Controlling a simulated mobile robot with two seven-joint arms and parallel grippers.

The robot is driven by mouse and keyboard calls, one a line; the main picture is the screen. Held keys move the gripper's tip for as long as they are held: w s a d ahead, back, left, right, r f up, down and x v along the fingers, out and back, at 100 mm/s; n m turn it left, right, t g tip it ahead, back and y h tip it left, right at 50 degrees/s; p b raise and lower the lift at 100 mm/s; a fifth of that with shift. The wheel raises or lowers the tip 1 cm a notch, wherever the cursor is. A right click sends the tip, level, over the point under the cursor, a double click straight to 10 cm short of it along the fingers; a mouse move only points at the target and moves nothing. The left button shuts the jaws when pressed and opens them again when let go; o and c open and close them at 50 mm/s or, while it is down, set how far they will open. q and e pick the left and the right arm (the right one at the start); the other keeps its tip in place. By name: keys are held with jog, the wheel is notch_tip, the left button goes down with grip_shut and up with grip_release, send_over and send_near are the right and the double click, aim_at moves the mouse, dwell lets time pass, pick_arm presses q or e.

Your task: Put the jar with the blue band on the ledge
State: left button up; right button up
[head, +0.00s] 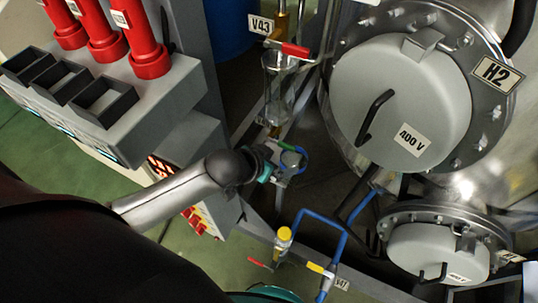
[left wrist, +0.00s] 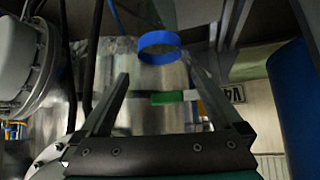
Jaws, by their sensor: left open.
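The jar with the blue band is clear glass, and its blue band (head: 303,158) shows as a ring at my left gripper (head: 283,164) in the head view. In the left wrist view the blue band (left wrist: 158,42) lies ahead of the left gripper (left wrist: 160,78), roughly centred between its fingertips. The fingers are spread, with no visible contact on the jar. The jar's clear walls are hard to make out. I cannot tell which surface is the ledge.
A glass vessel (head: 278,85) hangs below the V43 valve's red handle (head: 296,50). The steel tank's H2 lid (head: 400,90) is at right. Blue pipes (head: 325,222) and a yellow-capped valve (head: 284,236) are below. A grey console (head: 165,90) with black trays stands at left.

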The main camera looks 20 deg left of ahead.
pick_arm(q)
jog(key=shift+p+v, duration=0.5)
jog(key=shift+v, duration=1.85)
